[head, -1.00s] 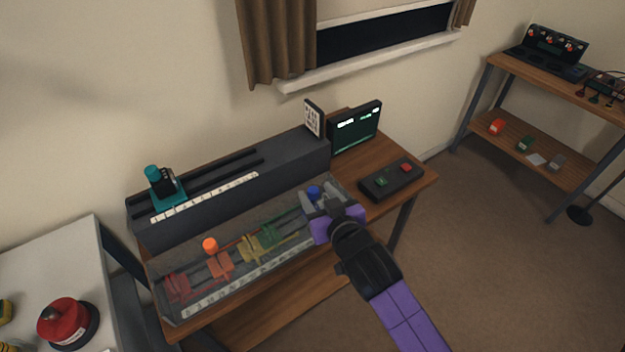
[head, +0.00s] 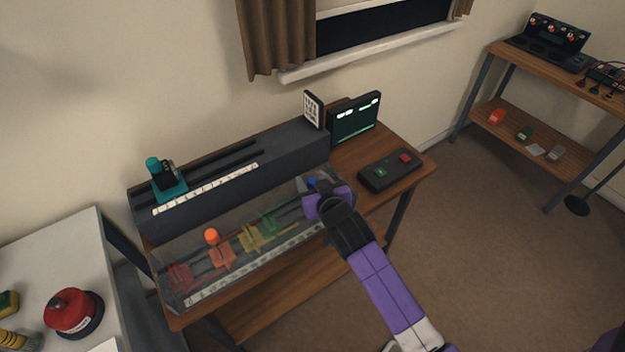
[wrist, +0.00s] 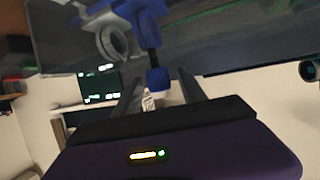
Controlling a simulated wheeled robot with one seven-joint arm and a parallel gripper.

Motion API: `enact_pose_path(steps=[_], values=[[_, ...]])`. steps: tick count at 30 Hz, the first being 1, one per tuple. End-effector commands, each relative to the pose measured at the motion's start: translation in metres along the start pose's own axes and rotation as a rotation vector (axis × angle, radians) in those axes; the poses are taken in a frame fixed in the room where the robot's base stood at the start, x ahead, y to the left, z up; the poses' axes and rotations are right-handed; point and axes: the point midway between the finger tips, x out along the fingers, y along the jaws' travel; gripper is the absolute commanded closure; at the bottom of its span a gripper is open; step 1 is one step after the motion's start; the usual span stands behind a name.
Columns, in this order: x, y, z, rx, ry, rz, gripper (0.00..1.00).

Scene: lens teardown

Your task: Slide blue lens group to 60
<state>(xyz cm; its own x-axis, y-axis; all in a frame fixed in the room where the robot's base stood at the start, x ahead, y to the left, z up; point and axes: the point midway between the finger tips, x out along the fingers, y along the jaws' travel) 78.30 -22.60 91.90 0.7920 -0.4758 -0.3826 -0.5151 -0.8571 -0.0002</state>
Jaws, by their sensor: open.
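The blue lens group (wrist: 148,22) shows close up in the wrist view, with a blue knob (wrist: 158,79) on a dark stem between my gripper's fingers. In the head view only a small blue part (head: 312,183) shows at the right end of the clear case (head: 180,300); my gripper hides the rest. My gripper (head: 318,190) is open at that end of the case, its fingers on either side of the knob. I cannot tell whether they touch it. A white scale strip (head: 240,275) runs along the case's front; its numbers are too small to read.
Red (head: 180,276), orange (head: 222,256), yellow (head: 250,240) and green (head: 272,229) lens groups sit left of the blue one. A dark block with a teal slider (head: 168,186) stands behind. A button box (head: 391,170) and screen (head: 354,122) are to the right.

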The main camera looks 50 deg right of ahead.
Motion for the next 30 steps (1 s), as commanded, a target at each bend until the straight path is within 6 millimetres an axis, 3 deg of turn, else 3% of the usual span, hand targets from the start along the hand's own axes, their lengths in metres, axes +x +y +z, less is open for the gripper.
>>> enact_pose_path(steps=[4, 11, 30], values=[[-0.0001, 0.0002, 0.0001, 0.0, 0.0, 0.0, 0.53], [-0.0003, 0.0001, 0.0002, 0.0, 0.0, 0.0, 0.99], [-0.0005, 0.0002, 0.0003, 0.0, -0.001, 0.0, 1.0]])
